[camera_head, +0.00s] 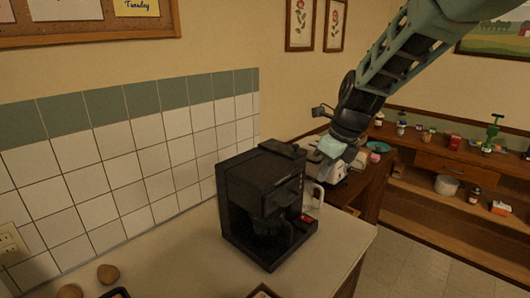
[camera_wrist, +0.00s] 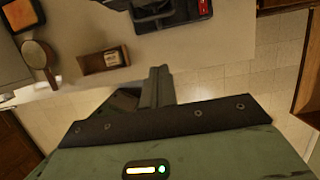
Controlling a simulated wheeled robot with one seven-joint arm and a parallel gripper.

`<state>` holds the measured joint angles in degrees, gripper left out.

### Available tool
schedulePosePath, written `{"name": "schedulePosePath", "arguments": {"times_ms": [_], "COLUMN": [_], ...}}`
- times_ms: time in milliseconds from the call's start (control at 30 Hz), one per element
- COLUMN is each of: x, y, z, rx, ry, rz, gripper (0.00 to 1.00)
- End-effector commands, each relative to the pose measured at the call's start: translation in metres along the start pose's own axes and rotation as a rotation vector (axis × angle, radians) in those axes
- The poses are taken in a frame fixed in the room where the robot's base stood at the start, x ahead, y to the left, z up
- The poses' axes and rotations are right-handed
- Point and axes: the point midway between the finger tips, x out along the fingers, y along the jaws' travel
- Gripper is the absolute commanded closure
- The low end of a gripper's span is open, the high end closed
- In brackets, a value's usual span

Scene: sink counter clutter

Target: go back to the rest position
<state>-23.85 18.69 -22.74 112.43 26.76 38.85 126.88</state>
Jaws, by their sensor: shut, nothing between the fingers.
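My gripper (camera_head: 332,147) hangs at the end of my arm, which reaches down from the upper right in the head view. It is behind and to the right of the black coffee machine (camera_head: 265,200), apart from it in the picture. In the wrist view the fingers (camera_wrist: 158,78) are together with nothing held between them. The lower part of the coffee machine shows at the top of the wrist view (camera_wrist: 170,12), beyond the fingertips. The fingertips are hard to make out in the head view.
The coffee machine stands on a pale counter (camera_head: 190,262) against a tiled wall. Two brown round things (camera_head: 108,273) lie front left. A small wooden box (camera_wrist: 103,62) and a round brown thing (camera_wrist: 38,54) lie near the counter edge. Shelves (camera_head: 430,205) with several items stand right.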

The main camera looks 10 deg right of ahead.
Motion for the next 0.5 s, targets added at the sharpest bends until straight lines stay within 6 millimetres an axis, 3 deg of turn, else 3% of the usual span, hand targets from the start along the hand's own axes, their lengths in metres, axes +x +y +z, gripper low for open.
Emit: {"name": "schedulePosePath", "arguments": {"times_ms": [167, 367, 500], "x": [0.015, 0.037, 0.049], "y": [0.036, 0.12, 0.174], "z": [-0.011, -0.045, -0.079], "rx": [-0.261, -0.951, -1.48], "ry": [0.01, 0.006, -0.011], "rz": [0.047, 0.146, 0.208], "gripper": [1.0, 1.0, 1.0]}}
